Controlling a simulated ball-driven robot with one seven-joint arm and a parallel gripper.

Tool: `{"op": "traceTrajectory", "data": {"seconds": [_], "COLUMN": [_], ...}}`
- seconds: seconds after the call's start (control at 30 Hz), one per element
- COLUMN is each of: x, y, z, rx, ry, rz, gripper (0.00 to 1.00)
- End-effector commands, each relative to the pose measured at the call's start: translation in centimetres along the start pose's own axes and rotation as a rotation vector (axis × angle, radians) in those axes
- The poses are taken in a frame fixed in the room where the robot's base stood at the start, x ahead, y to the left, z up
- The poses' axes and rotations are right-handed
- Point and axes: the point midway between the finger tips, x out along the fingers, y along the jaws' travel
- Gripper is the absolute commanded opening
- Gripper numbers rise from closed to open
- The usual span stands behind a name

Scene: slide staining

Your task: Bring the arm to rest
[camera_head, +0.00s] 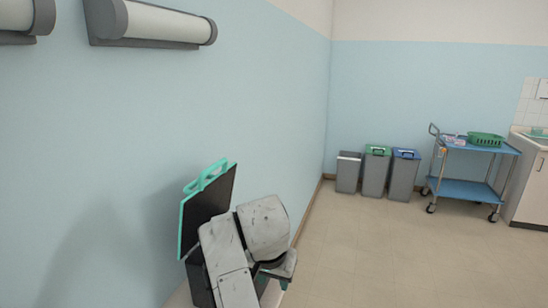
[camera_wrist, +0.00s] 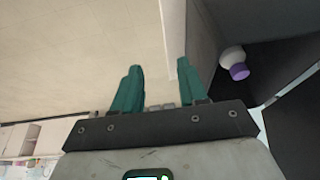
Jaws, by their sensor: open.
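My gripper (camera_wrist: 159,65) shows in the wrist view with its two green fingers apart and nothing between them. Beyond the fingers are a beige floor and a pale edge. In the head view my arm is bent low in the middle of the picture, close to the left wall. The gripper end (camera_head: 276,275) is mostly hidden there behind my grey arm links.
A dark panel with a teal frame and handle (camera_head: 207,205) stands left of my arm. A white bottle with a purple cap (camera_wrist: 236,64) lies right of the fingers. Bins (camera_head: 375,174) and a blue trolley (camera_head: 465,188) stand far back. The floor (camera_head: 400,250) on the right is clear.

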Motion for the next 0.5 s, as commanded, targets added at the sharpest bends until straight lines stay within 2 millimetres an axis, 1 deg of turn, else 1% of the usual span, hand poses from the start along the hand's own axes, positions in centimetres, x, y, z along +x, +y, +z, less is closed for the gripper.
{"op": "traceTrajectory", "data": {"seconds": [0.03, 0.07, 0.1, 0.17, 0.2, 0.27, 0.3, 0.37, 0.4, 0.47, 0.5], "x": [2.4, 3.5, 4.9, 6.8, 8.0, 9.6, 10.5, 11.7, 12.4, 13.2, 13.7], "y": [2.8, 4.2, 6.2, 9.1, 11.0, 13.9, 15.7, 18.5, 20.3, 22.9, 24.5], "z": [0.9, 1.5, 2.3, 3.6, 4.6, 6.2, 7.4, 9.3, 10.6, 12.7, 14.2], "rx": [-0.007, -0.014, -0.024, -0.038, -0.049, -0.065, -0.075, -0.091, -0.101, -0.116, -0.127], "ry": [-0.009, -0.014, -0.022, -0.032, -0.041, -0.053, -0.063, -0.076, -0.087, -0.102, -0.113], "rz": [0.018, 0.024, 0.031, 0.042, 0.048, 0.057, 0.061, 0.067, 0.069, 0.072, 0.073], "gripper": [0.42, 0.42, 0.42, 0.42, 0.42, 0.42, 0.42, 0.42, 0.42, 0.42, 0.42]}}
